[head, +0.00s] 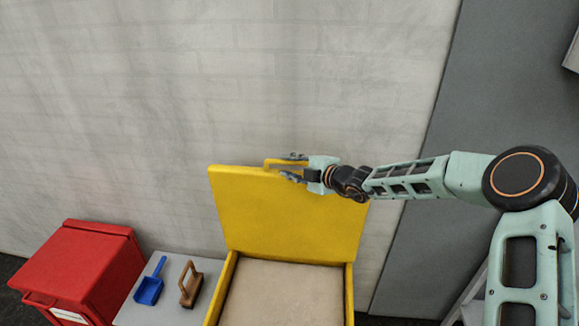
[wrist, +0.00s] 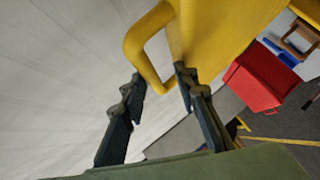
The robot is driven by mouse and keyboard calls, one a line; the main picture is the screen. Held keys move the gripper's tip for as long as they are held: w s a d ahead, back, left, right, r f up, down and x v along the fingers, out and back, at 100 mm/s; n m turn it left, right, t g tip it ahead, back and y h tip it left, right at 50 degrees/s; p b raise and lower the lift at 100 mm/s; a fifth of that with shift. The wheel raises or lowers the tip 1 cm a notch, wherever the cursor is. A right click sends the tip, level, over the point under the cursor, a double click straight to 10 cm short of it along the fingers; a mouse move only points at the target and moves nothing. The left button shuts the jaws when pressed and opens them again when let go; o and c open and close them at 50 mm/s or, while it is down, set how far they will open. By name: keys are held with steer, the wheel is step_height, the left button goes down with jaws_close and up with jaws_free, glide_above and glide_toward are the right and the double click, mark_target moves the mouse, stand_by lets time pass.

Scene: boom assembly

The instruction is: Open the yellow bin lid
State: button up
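The yellow bin (head: 348,295) stands at the bottom centre of the head view. Its yellow lid (head: 285,215) is raised and stands nearly upright at the back, near the wall, and the pale inside of the bin shows. The lid's yellow loop handle (head: 270,163) is at its top edge and also shows in the wrist view (wrist: 135,50). My gripper (head: 292,166) is at the top edge beside the handle. In the wrist view its fingers (wrist: 160,88) are apart, with the handle's near end between them. I cannot tell whether a finger touches it.
A red bin (head: 80,265) stands at the lower left. Between it and the yellow bin, a grey surface (head: 150,312) holds a blue dustpan (head: 150,285) and a brown brush (head: 190,287). A pale brick wall (head: 150,100) is close behind. A grey panel (head: 430,230) is at the right.

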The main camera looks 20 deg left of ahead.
steer(key=v, duration=1.2)
steer(key=shift+f, duration=0.1)
